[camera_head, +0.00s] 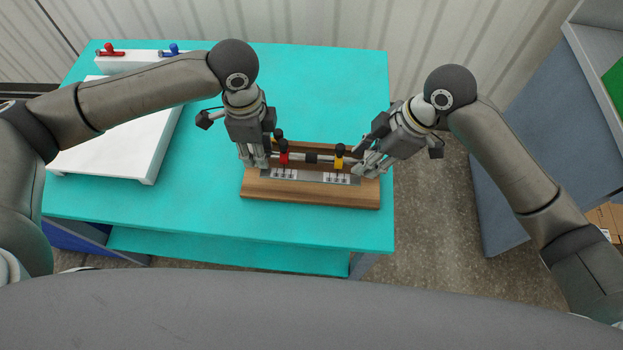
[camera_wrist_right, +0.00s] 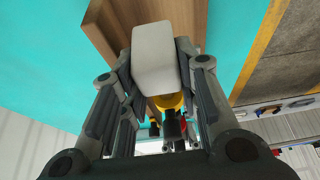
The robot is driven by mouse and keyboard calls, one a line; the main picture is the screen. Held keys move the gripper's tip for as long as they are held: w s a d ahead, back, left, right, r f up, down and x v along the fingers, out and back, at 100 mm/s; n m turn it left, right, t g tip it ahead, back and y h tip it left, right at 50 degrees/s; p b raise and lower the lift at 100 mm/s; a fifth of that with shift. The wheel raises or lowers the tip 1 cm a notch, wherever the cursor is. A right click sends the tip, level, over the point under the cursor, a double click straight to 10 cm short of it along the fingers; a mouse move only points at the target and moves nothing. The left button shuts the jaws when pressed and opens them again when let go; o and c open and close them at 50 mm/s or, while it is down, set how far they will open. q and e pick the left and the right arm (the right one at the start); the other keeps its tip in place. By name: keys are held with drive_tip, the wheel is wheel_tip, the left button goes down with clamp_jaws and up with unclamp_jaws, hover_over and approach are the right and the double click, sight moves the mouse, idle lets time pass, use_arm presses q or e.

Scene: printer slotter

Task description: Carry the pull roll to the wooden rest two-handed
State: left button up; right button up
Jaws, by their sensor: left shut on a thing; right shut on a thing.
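The pull roll (camera_head: 311,158) is a thin light shaft with a red collar, a black middle part and a yellow collar. It lies level along the wooden rest (camera_head: 310,196), at its back part; whether it touches the rest I cannot tell. My left gripper (camera_head: 256,161) is shut on its left end. My right gripper (camera_head: 364,168) is shut on its right end. In the right wrist view a pale grey block-like end (camera_wrist_right: 155,60) shows between the fingers, with the yellow collar (camera_wrist_right: 168,102) beyond it and the rest's wood (camera_wrist_right: 108,22) behind.
The rest stands near the right edge of the turquoise table (camera_head: 215,215). A white tray-like board (camera_head: 110,150) lies at the left. A white block with red and blue handles (camera_head: 125,62) stands at the back left. A grey cabinet (camera_head: 530,130) stands right, across a floor gap.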

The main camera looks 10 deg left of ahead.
use_arm(q)
drive_tip(key=shift+f, duration=0.1)
